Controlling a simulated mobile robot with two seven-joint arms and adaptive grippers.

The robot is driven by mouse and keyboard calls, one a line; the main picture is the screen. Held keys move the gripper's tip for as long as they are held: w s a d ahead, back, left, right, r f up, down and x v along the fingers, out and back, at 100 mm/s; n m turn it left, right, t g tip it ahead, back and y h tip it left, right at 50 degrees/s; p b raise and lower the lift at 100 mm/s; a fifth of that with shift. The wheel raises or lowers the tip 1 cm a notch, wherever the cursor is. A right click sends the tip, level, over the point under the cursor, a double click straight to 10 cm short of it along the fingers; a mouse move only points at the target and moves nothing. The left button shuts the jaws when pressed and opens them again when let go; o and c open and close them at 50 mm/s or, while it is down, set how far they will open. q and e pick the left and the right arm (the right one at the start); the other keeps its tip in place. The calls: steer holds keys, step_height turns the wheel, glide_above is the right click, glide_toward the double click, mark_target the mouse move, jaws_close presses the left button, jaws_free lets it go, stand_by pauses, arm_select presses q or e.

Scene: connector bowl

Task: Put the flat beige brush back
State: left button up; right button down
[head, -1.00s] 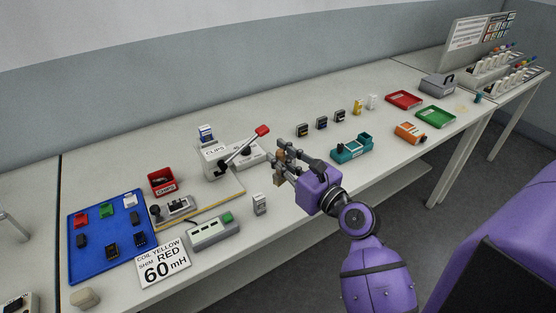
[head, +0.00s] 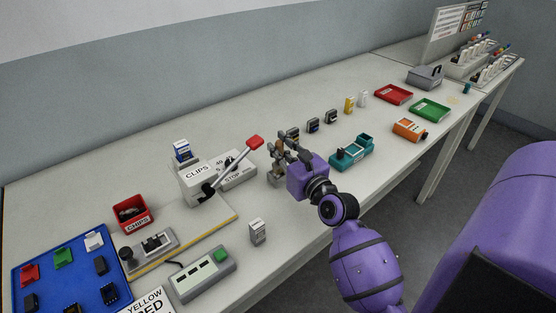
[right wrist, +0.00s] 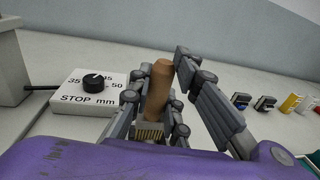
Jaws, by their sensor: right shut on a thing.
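The brush, with a brown handle (right wrist: 160,88) and a pale beige, striped lower end (right wrist: 150,131), stands between the fingers of my right gripper (right wrist: 157,112) in the right wrist view. In the head view my right gripper (head: 280,160) is shut on it above the middle of the bench, just right of the STOP mm box (head: 236,172). The brush's handle shows small between the fingers there. The fingers hide part of it, and I cannot tell whether its lower end touches the bench. My left gripper is not in view.
The CLIPS press (head: 195,182) with its red-tipped lever (head: 255,142) stands left of the gripper. A teal holder (head: 351,152) is to the right, and a small grey box (head: 258,231) is in front. Small dark blocks (head: 313,125) stand behind. Bare bench lies between them.

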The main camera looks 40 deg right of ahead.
step_height(320, 180, down, 2)
steer(key=shift+f, duration=0.1)
steer(key=shift+f+b, duration=0.25)
steer(key=shift+b, duration=0.05)
steer(key=shift+f, duration=0.25)
steer(key=c, duration=1.6)
jaws_free()
steer(key=shift+c, duration=0.2)
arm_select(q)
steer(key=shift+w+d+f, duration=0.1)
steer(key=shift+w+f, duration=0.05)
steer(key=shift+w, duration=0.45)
arm_select(e)
steer(key=shift+r, duration=0.15)
